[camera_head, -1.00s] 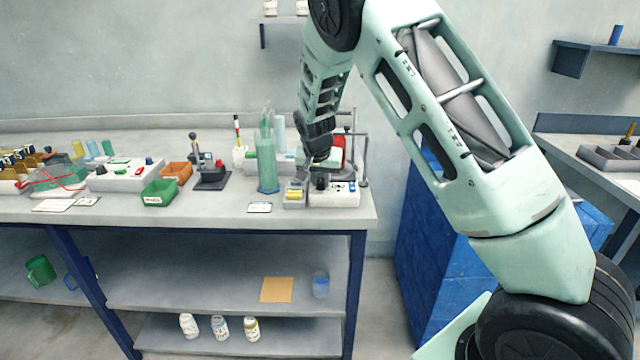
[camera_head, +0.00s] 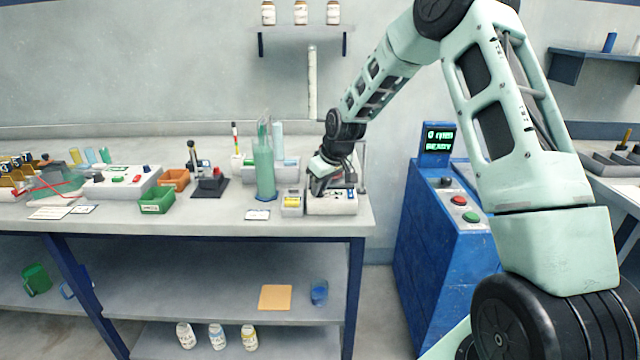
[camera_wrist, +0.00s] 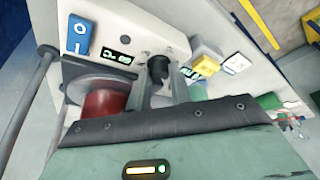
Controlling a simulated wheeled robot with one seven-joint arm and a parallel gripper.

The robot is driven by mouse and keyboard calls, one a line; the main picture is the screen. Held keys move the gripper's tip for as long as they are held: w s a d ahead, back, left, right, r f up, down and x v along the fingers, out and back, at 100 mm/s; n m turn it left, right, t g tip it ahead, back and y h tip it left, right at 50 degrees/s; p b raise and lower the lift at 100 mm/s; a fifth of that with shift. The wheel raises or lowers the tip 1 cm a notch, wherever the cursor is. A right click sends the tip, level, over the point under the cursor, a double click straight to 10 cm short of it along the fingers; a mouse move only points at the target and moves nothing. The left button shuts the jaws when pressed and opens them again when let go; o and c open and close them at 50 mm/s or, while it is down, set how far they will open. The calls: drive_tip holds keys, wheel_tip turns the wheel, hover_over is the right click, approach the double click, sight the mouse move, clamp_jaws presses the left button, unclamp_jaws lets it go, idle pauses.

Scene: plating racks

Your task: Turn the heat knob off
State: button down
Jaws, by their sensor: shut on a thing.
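The heater unit is a white box (camera_head: 335,205) at the right end of the bench. In the wrist view its front panel (camera_wrist: 135,28) carries a blue rocker switch (camera_wrist: 79,34), a small lit display (camera_wrist: 117,58) and a black heat knob (camera_wrist: 158,68). My gripper (camera_wrist: 161,84) is shut on the knob, one grey finger on each side. The knob's pointer mark cannot be made out. A red vessel (camera_wrist: 103,112) stands behind the panel. In the head view my gripper (camera_head: 319,186) is at the box's front and hides the knob.
A tall green cylinder (camera_head: 265,168) is farther left. A blue cabinet (camera_head: 440,225) stands right of the bench.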

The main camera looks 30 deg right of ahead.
drive_tip(key=n+y+p, duration=0.1)
drive_tip(key=n, duration=0.1)
drive_tip(key=n+p, duration=0.1)
drive_tip(key=n, duration=0.1)
drive_tip(key=shift+d+r+g+y, duration=0.15)
drive_tip(key=shift+g+y, duration=0.25)
drive_tip(key=shift+w+n+g+y+p, duration=0.1)
drive_tip(key=shift+n+g+y+p, duration=0.25)
drive_tip(key=shift+n+p, duration=0.9)
drive_tip(key=shift+d+n+b, duration=0.1)
drive_tip(key=shift+n+b, duration=0.2)
drive_tip(key=shift+n, duration=0.15)
drive_tip(key=shift+f, duration=0.2)
drive_tip(key=c, duration=1.5)
unclamp_jaws()
drive_tip(key=shift+c, duration=0.2)
drive_tip(key=shift+r, duration=0.1)
drive_tip(key=b+v, duration=0.2)
drive_tip(key=v, duration=1.5)
drive_tip(key=shift+r, duration=0.1)
